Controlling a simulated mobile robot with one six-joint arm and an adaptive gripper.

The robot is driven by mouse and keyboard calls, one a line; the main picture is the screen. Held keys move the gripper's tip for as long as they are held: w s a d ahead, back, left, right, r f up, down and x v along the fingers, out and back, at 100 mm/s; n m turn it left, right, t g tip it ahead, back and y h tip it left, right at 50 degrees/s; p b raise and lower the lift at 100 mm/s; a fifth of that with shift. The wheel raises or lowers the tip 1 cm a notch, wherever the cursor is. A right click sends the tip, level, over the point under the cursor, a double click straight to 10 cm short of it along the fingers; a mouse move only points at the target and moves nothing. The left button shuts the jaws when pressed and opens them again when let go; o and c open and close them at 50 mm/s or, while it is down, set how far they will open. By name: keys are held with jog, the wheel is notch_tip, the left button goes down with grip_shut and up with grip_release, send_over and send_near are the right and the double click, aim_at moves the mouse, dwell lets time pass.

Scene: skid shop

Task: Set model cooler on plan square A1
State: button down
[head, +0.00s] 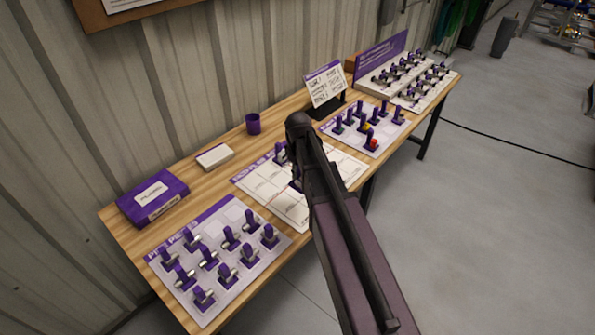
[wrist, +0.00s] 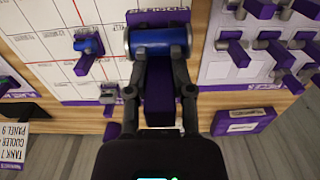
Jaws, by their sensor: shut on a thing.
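The model cooler (wrist: 160,40), a blue cylinder with silver ends and a purple block handle, is in my gripper (wrist: 159,82) in the wrist view. The two fingers are closed on its handle. The plan sheet (head: 262,183), a pale grid with red lines, lies mid-bench in the head view. It also shows at the left in the wrist view (wrist: 40,55). The model hangs by the sheet's right side there; its height above the sheet is unclear. In the head view my arm hides most of the gripper and model. Square labels are unreadable, so A1 cannot be identified.
A small blue model (wrist: 88,43) and a grey-and-purple one (wrist: 110,92) stand on the sheet. A piece board (head: 208,295) with several models lies at left; another (head: 384,148) lies at right. A purple box (head: 165,208), white block (head: 215,155) and cup (head: 253,123) stand near the wall.

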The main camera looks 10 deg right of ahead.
aim_at(298, 183)
jog(key=shift+f, duration=0.15)
notch_tip(298, 183, down, 5)
jog(key=b, duration=0.5)
jog(key=shift+f, duration=0.1)
jog(key=shift+f+b, duration=0.1)
jog(key=shift+b, duration=0.25)
dwell(0.7)
jog(key=shift+f+b, duration=2.6)
jog(key=shift+f, duration=0.05)
jog(key=shift+f+b, duration=1.8)
jog(key=shift+f+b, duration=0.7)
jog(key=shift+c, duration=2)
grip_release()
jog(key=shift+w+r, duration=0.1)
jog(key=shift+r, duration=0.15)
